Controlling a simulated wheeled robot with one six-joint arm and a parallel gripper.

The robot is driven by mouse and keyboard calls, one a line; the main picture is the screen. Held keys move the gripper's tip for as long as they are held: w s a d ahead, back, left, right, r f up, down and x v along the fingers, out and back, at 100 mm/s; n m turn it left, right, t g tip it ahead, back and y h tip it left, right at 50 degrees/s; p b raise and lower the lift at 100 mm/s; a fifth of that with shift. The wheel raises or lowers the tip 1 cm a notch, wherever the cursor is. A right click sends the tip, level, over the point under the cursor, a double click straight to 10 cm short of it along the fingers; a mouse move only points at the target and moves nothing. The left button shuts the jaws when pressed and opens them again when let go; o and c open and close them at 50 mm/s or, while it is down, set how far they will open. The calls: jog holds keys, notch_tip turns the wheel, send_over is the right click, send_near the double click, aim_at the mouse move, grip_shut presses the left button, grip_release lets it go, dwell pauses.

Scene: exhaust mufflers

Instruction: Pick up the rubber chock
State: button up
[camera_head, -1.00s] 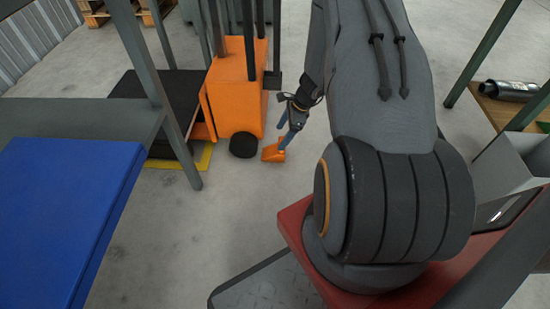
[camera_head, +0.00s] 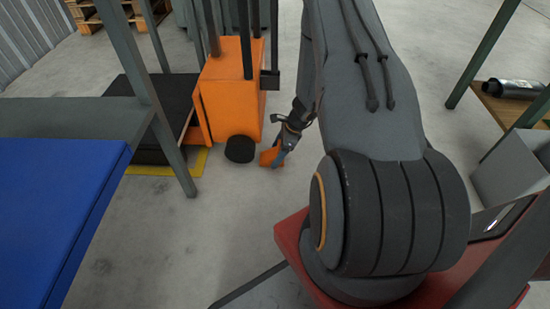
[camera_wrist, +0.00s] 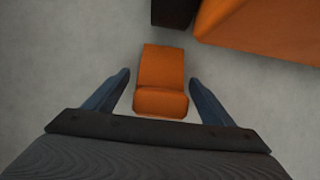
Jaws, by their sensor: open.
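The rubber chock is an orange wedge (camera_head: 270,157) on the concrete floor, just right of the black wheel of the orange truck. In the wrist view the chock (camera_wrist: 161,80) lies between the two blue-grey fingers of my gripper (camera_wrist: 158,88), with a strip of floor showing on each side. My gripper (camera_head: 283,153) is open and low over the chock; the fingers do not appear to touch it. In the head view the gripper hides part of the chock's right side.
The orange truck (camera_head: 230,95) and its black wheel (camera_head: 240,149) stand close by on the left. A blue-topped table (camera_head: 55,205) is at the left. A muffler (camera_head: 508,88) lies on a wooden bench at the right. Floor in front of the chock is clear.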

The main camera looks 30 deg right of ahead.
jog(key=shift+w+a+f, duration=0.1)
jog(key=shift+w+f, duration=0.05)
jog(key=shift+f, duration=0.2)
jog(key=c, duration=1.4)
jog(key=shift+r, duration=0.15)
